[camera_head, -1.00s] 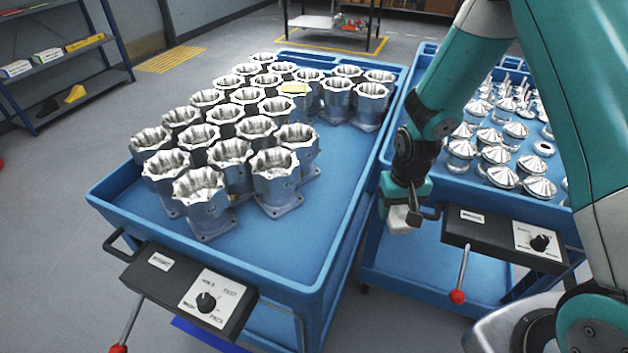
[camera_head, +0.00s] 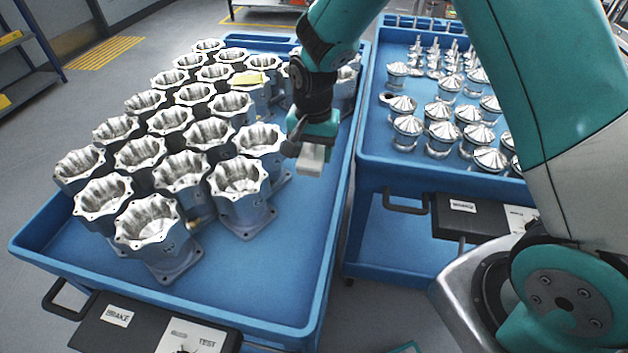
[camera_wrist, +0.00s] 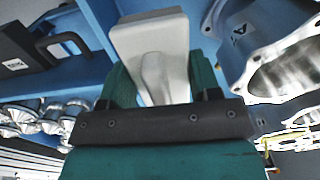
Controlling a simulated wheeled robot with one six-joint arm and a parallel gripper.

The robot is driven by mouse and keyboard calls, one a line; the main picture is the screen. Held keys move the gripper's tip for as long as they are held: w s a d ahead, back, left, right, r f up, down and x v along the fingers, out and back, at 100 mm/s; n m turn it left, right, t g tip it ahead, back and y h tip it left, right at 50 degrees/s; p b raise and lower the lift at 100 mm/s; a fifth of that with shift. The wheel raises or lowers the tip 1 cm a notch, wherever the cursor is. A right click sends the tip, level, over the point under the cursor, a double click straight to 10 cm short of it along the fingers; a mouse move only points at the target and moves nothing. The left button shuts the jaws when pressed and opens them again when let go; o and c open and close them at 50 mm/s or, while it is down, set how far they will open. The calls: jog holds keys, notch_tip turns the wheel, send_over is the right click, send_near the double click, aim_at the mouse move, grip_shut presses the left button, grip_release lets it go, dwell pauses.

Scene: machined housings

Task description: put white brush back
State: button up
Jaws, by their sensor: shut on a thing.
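My gripper (camera_head: 313,145) is shut on the white brush (camera_head: 310,158). In the head view it holds the brush above the right part of the left blue cart (camera_head: 290,270), to the right of the housings. In the wrist view the white brush (camera_wrist: 152,50) sticks out between the teal fingers (camera_wrist: 160,88), its broad flat end outward. The bristles cannot be made out.
Silvery machined housings (camera_head: 240,185) stand in rows on the left cart, with a yellow thing (camera_head: 248,78) on top towards the back. The right cart (camera_head: 370,150) carries cone-topped metal parts (camera_head: 440,135). The left cart's front right floor is bare.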

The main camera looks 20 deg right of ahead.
aim_at(314, 192)
notch_tip(314, 192, down, 10)
jog(key=shift+f+p, duration=0.15)
jog(key=shift+p, duration=0.15)
jog(key=shift+f, duration=0.15)
jog(key=o, duration=0.8)
jog(key=shift+o, duration=0.2)
